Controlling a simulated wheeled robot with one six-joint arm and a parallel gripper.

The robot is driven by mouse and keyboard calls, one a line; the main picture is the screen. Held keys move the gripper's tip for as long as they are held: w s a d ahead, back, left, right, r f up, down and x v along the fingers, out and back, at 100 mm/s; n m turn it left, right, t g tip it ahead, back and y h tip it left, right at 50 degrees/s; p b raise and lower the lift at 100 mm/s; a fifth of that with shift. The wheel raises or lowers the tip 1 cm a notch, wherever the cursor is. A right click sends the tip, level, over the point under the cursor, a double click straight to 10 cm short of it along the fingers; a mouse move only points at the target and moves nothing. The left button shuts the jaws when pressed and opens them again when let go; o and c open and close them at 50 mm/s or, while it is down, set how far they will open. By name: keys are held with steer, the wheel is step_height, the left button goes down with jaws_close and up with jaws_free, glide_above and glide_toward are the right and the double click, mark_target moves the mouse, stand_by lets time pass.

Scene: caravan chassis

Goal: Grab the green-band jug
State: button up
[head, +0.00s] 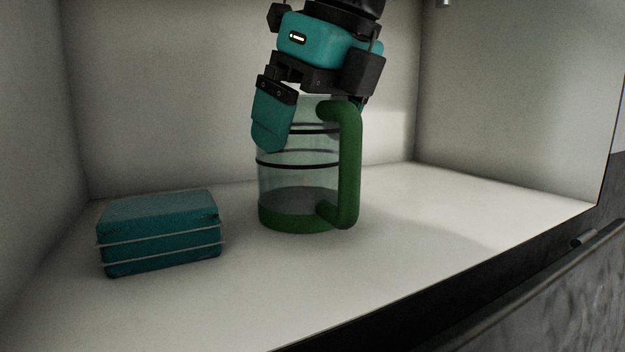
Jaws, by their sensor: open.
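The green-band jug (297,178) stands upright on the white shelf floor. It is clear, with dark rings, a green base band and a green handle (349,165) on its right side. My gripper (315,125) comes down from above over the jug's top. Its jaws are open. One teal finger overlaps the jug's upper left side in the picture. The other finger is mostly hidden behind the handle's top. I cannot tell whether either finger touches the jug.
A teal box (160,233) with two pale bands lies to the left of the jug, apart from it. White walls (240,80) enclose the compartment at the back and sides. The shelf floor (460,215) is clear to the right, up to its dark front edge.

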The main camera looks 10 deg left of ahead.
steer(key=shift+c, duration=0.5)
steer(key=shift+r, duration=0.1)
steer(key=c, duration=0.5)
